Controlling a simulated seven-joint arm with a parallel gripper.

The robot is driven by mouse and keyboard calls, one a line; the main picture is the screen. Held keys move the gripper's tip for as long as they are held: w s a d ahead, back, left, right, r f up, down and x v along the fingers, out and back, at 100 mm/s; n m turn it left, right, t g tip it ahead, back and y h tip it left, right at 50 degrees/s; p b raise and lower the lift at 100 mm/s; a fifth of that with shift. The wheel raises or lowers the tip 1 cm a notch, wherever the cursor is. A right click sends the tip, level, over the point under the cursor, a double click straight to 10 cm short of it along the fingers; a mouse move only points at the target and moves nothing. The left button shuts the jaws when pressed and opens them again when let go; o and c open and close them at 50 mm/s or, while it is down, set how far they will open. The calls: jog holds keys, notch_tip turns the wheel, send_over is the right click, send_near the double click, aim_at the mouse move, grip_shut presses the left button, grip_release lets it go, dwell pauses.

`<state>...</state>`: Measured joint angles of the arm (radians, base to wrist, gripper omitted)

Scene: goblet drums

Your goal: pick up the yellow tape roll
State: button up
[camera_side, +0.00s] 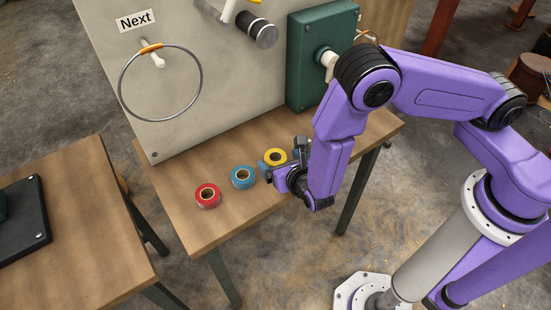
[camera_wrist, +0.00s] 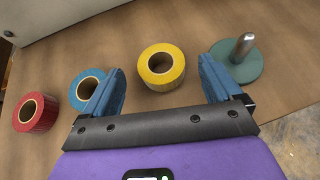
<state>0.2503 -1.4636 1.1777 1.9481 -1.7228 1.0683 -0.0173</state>
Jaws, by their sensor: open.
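The yellow tape roll (camera_side: 275,157) lies flat on the wooden table, its hole facing up. In the wrist view the yellow tape roll (camera_wrist: 161,68) shows ahead of my gripper, in the gap between the two blue fingers. My gripper (camera_wrist: 161,85) is open and empty. In the side view my gripper (camera_side: 283,166) is low over the table beside the yellow roll and partly covers that area. I cannot tell from these views whether a finger touches the roll.
A blue tape roll (camera_side: 243,177) and a red tape roll (camera_side: 208,195) lie to the left; the left finger overlaps the blue one in the wrist view. A green disc with a metal post (camera_wrist: 236,60) stands by the right finger. A grey board (camera_side: 180,80) rises behind the table (camera_side: 205,235).

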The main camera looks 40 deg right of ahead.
aim_at(274, 153)
jog(key=shift+x, duration=1.35)
jog(key=c, duration=1.1)
jog(key=shift+c, duration=0.2)
jog(key=shift+r, duration=0.2)
